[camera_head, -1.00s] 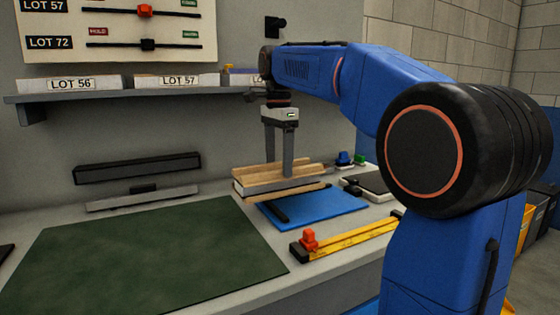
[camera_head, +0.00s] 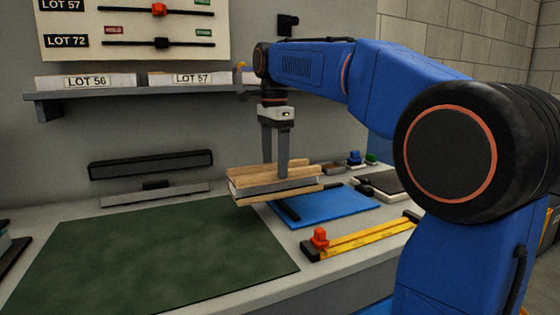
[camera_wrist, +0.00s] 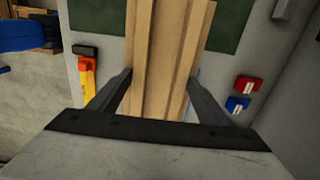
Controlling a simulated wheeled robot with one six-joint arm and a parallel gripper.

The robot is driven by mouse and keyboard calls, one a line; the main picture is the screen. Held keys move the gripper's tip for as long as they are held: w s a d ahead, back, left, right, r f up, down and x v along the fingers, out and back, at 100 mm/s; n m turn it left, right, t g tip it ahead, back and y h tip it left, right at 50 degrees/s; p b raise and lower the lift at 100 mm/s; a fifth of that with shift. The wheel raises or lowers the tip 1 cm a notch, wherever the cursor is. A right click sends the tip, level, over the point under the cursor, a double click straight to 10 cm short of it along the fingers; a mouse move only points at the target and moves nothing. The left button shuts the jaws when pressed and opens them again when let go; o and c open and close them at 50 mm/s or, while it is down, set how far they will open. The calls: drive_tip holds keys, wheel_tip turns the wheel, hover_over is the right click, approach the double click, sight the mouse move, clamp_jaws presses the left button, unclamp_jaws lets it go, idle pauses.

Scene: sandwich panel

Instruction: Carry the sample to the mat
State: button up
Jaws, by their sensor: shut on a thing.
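The sample is a layered panel block (camera_head: 275,184) with wooden strips and a grey layer between. My gripper (camera_head: 276,168) is shut on it from above and holds it, slightly tilted, over the bench between the green mat (camera_head: 150,255) and the blue mat (camera_head: 335,207). In the wrist view the wooden sample (camera_wrist: 168,60) runs between both fingers, and parts of the green mat (camera_wrist: 88,14) show on either side of it. The sample hides part of the blue mat's back left.
A yellow level or ruler with a red clamp (camera_head: 320,237) lies in front of the blue mat. A grey bar fixture (camera_head: 150,165) stands at the back wall. The shelf (camera_head: 130,97) holds labelled boxes above. The green mat is bare.

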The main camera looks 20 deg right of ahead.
drive_tip(key=shift+s+a, duration=0.2)
drive_tip(key=shift+a, duration=1.6)
drive_tip(key=shift+s+a, duration=0.15)
drive_tip(key=shift+a, duration=1.65)
drive_tip(key=shift+s+a, duration=0.2)
drive_tip(key=shift+a, duration=1.8)
drive_tip(key=shift+s+a, duration=0.2)
drive_tip(key=shift+a, duration=1.75)
drive_tip(key=shift+s+a, duration=0.2)
drive_tip(key=shift+a, duration=1.8)
drive_tip(key=shift+c, duration=0.2)
drive_tip(key=s+a, duration=0.1)
drive_tip(key=a, duration=1.1)
drive_tip(key=shift+f, duration=0.35)
drive_tip(key=shift+s+f, duration=0.1)
drive_tip(key=shift+f, duration=0.95)
